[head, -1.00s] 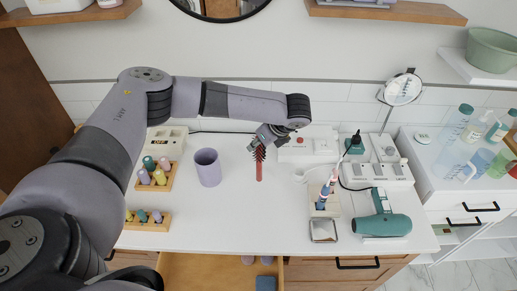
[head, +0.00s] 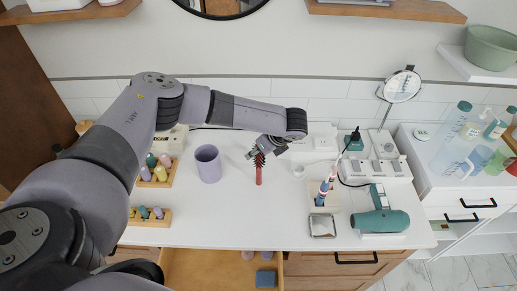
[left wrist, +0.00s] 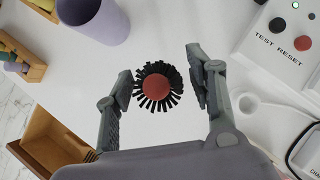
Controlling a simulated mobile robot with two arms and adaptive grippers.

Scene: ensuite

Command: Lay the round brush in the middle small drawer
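The round brush (head: 258,174) has a red handle and black bristles. It appears to stand upright on the white counter, bristles up. In the left wrist view I see the brush (left wrist: 158,87) end-on, a red round tip ringed by bristles. My left gripper (head: 262,152) is over its bristle end. In the left wrist view my left gripper (left wrist: 160,78) is open, with one finger on each side of the bristles and small gaps. An open wooden drawer (head: 215,268) shows below the counter's front edge, partly cut off. My right gripper is not in view.
A purple cup (head: 208,165) stands left of the brush, beside wooden racks (head: 150,217) of coloured bottles. A white box (head: 318,145), a toothbrush stand (head: 322,201) and a teal hair dryer (head: 380,221) are to the right. The drawer holds a blue block (head: 265,279) and purple items.

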